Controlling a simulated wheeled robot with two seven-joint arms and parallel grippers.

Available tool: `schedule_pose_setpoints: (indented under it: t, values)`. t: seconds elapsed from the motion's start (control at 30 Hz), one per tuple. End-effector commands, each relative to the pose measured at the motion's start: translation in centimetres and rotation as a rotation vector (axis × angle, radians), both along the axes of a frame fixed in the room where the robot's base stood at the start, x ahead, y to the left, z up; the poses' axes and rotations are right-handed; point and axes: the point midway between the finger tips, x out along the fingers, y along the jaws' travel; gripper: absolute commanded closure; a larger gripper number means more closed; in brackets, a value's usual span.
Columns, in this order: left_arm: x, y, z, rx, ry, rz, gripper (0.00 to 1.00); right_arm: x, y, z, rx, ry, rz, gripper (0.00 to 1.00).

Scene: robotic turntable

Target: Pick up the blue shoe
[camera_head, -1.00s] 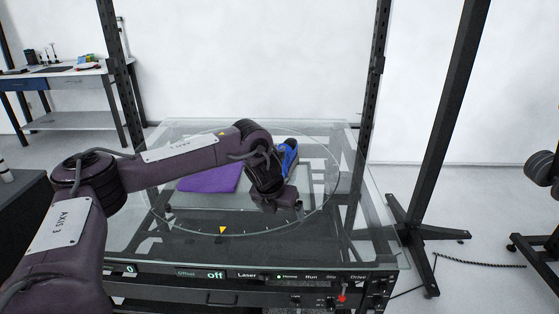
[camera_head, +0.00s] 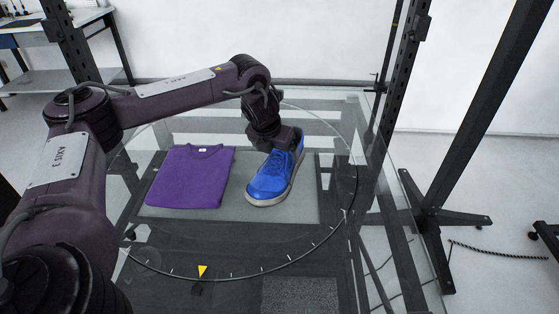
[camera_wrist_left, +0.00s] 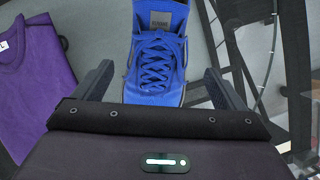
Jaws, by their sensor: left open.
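The blue shoe (camera_head: 272,178) stands upright on the glass turntable, its toe toward the front of the head view and its heel to the back. My left gripper (camera_head: 285,135) is over the shoe's upper part and hides some of it. In the left wrist view the shoe (camera_wrist_left: 157,55) lies between the two open fingers (camera_wrist_left: 155,85), with its laces and tongue label showing. The fingers appear apart from its sides. I cannot tell the height of the fingertips above the glass.
A folded purple shirt (camera_head: 190,178) lies left of the shoe on the turntable; it also shows in the left wrist view (camera_wrist_left: 35,75). Black posts (camera_head: 395,80) rise around the glass table. A workbench (camera_head: 60,40) stands at the back left.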

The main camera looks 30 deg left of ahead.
Motion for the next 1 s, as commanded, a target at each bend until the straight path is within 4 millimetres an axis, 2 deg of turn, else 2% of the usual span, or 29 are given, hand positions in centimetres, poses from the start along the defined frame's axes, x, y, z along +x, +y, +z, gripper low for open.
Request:
schedule_pose_setpoints:
  t: [0.13,0.37,0.5,0.77,0.87,1.0]
  values:
    - [0.7,0.1,-1.5,0.001,0.002,0.000,0.08,-0.9,-0.2,0.3,-0.003,0.014,0.000,0.31]
    - [2.5,0.5,-4.0,0.002,0.002,0.000,0.08,-0.4,-0.3,1.7,-0.004,0.005,-0.001,0.31]
    - [3.1,0.6,-5.8,0.002,0.002,0.001,0.08,0.3,-0.3,1.8,-0.002,-0.007,-0.002,0.31]
    - [3.2,0.7,-6.2,0.001,0.000,0.000,0.08,0.7,-0.2,1.8,-0.002,-0.012,-0.002,0.31]
    - [3.2,0.7,-6.2,0.001,0.000,0.000,0.17,0.6,-0.2,1.8,-0.002,-0.011,-0.002,0.31]
    - [3.2,0.7,-6.2,0.001,0.000,0.000,0.35,0.4,-0.2,1.8,-0.001,-0.007,-0.002,0.31]
